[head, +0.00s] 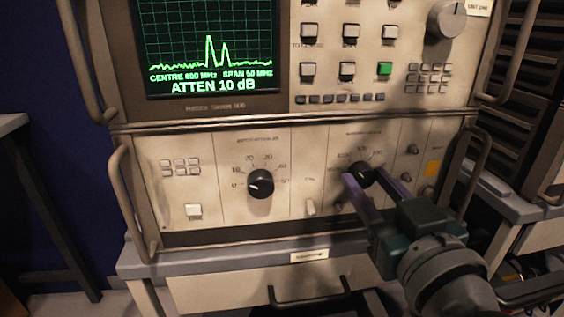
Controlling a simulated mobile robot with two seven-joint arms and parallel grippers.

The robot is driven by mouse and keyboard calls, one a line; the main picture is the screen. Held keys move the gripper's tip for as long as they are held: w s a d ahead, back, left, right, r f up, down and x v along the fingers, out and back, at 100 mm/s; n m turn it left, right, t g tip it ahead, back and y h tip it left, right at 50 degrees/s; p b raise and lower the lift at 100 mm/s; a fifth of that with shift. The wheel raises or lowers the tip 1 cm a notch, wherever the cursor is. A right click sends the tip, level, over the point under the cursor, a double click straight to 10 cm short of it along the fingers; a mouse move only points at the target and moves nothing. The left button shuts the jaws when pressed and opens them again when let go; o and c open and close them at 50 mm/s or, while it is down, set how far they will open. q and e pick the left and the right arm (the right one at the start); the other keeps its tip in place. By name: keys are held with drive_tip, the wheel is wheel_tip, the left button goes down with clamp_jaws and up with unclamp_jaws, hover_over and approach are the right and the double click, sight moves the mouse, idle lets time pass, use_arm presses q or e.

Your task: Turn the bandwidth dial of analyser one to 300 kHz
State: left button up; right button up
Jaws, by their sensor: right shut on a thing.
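The analyser (210,215) is a cream two-part instrument with metal side handles. Its bandwidth dial (364,172) is the small black knob on the right of the lower panel; the scale around it is too small to read. My right gripper (366,178) is shut on this dial, with its purple fingers on either side of the knob, and partly hides it. A larger black attenuation dial (260,185) sits to the left on the same panel. My left gripper is not in view.
The analyser stands on a grey-topped bench (200,258) with a drawer handle (308,302) below. A metal handle (472,172) rises to the right of my right gripper. A dark rack (530,100) stands at the right. The space before the left panel is clear.

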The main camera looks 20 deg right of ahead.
clamp_jaws()
drive_tip(key=m+p, duration=0.1)
drive_tip(key=m, duration=0.5)
drive_tip(key=shift+m+p, duration=0.4)
drive_tip(key=shift+m, duration=0.5)
drive_tip(key=o, duration=1.1)
unclamp_jaws()
drive_tip(key=shift+s, duration=0.15)
